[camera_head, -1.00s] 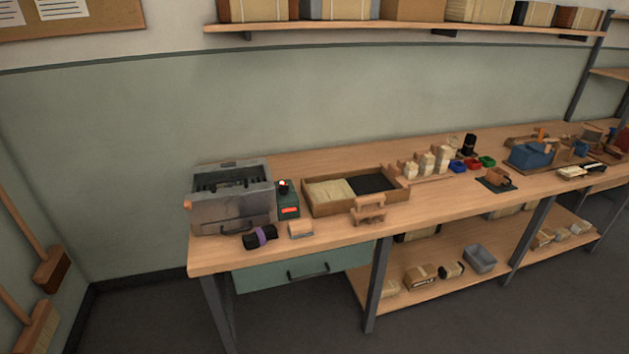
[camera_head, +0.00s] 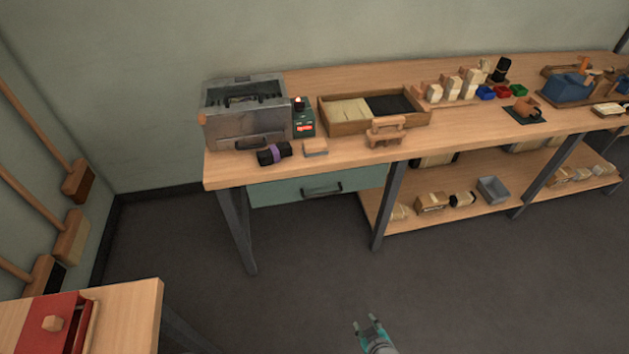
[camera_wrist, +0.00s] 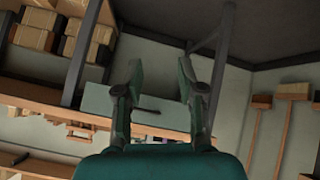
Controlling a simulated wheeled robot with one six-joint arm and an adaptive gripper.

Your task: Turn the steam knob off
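A grey metal box (camera_head: 245,128) with a dark slotted top stands at the left end of the long workbench. A small orange-brown knob (camera_head: 202,118) shows on its left front corner. Right beside the box is a small dark green unit (camera_head: 303,123) with a red display and a pale or lit spot on top. I cannot tell for sure which part is the steam knob, nor its setting. My gripper (camera_head: 369,324) is low over the floor, well in front of the bench and away from the box. In the wrist view my gripper (camera_wrist: 160,66) is open and empty.
A purple-banded dark roll (camera_head: 273,153) and a small block (camera_head: 315,148) lie before the box. A divided wooden tray (camera_head: 352,127) is to the right. A teal drawer (camera_head: 315,186) hangs below. Another table (camera_head: 135,305) stands at the lower left. The floor between is clear.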

